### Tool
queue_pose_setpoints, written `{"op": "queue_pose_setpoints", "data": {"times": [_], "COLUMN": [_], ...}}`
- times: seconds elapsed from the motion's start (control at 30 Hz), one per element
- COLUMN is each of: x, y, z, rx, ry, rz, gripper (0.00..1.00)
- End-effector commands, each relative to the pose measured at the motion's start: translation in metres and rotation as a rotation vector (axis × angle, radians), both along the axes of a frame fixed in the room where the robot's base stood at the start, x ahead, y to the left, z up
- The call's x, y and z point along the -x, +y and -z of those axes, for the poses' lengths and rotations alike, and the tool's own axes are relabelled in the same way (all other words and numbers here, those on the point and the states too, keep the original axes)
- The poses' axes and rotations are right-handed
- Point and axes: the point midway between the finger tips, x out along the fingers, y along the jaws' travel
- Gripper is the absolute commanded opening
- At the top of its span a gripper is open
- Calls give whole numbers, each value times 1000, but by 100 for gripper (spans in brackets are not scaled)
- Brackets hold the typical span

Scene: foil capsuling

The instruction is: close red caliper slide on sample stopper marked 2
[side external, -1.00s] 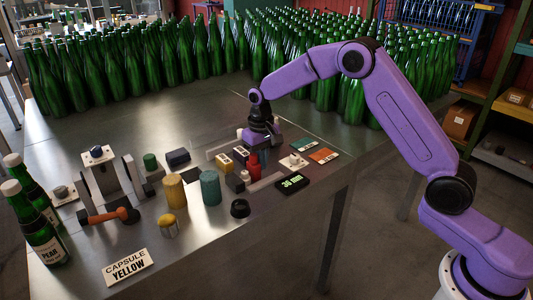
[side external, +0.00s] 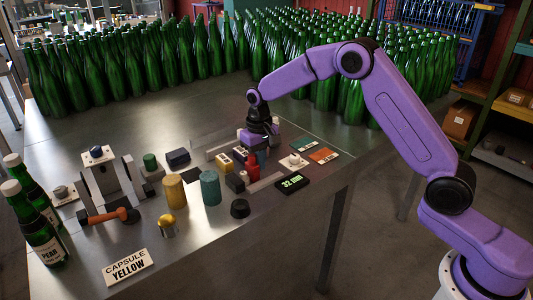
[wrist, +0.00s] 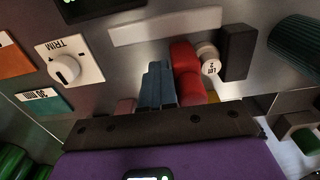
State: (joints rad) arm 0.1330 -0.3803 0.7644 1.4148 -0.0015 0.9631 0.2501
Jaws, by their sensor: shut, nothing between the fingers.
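The red caliper slide (side external: 252,169) stands by the pale caliper beam (side external: 266,182). It also shows in the wrist view (wrist: 184,62). The stopper marked 2 (wrist: 209,60) lies between the red slide and the dark fixed jaw (wrist: 235,52); it looks very close to both, and contact is unclear. In the side view the stopper (side external: 244,177) is small. My gripper (wrist: 160,84) is shut and empty, its blue-grey fingers upright against or just beside the slide's side away from the stopper. The black readout (side external: 292,183) shows 32 mm.
A TRIM knob plate (side external: 294,161), a teal card (side external: 301,145) and an orange card (side external: 323,155) lie right of the caliper. Teal (side external: 210,188) and yellow (side external: 174,191) cylinders stand left. The table's front right is clear.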

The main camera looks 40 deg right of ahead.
Motion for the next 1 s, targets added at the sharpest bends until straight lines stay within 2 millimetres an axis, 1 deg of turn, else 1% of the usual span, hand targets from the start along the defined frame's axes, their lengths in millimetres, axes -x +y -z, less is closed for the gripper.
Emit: {"op": "queue_pose_setpoints", "data": {"times": [0.03,0.2,0.7,1.0], "x": [0,1,1,0], "y": [6,6,-8,-10], "z": [0,0,0,0], "rx": [-5,-5,-3,-2], "ry": [-2,-2,0,0], "rz": [-7,-8,-4,-3], "gripper": [0,0,0,0]}}
